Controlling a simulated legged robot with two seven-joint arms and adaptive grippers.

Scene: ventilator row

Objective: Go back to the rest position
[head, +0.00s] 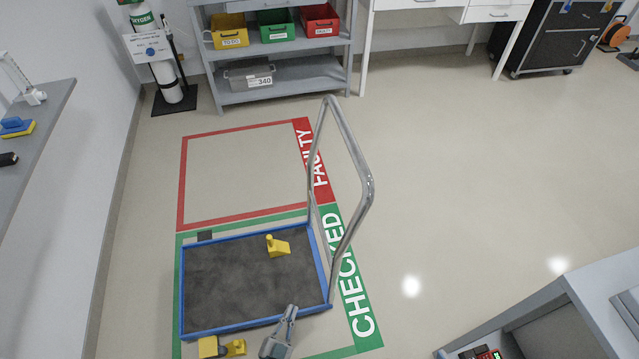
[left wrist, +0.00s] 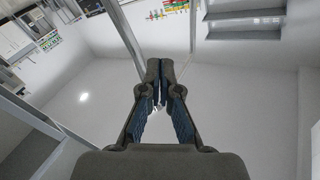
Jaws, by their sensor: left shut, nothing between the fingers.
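My left gripper (head: 287,322) is at the bottom of the head view, just in front of the blue-edged cart's near right corner. In the left wrist view its fingers (left wrist: 160,95) are together with nothing between them. The cart (head: 215,290) has a dark flat deck, a blue rim and a tall bent metal handle (head: 366,190) on its right side. My right gripper is in neither view.
The cart stands in the green CHECKED floor zone (head: 350,305). The red FAULTY zone (head: 240,125) behind it is empty. Grey shelves (head: 285,95) hold coloured bins. An oxygen cylinder (head: 160,70) stands at the back left. A grey unit (head: 560,310) is at the lower right. Floor at the right is clear.

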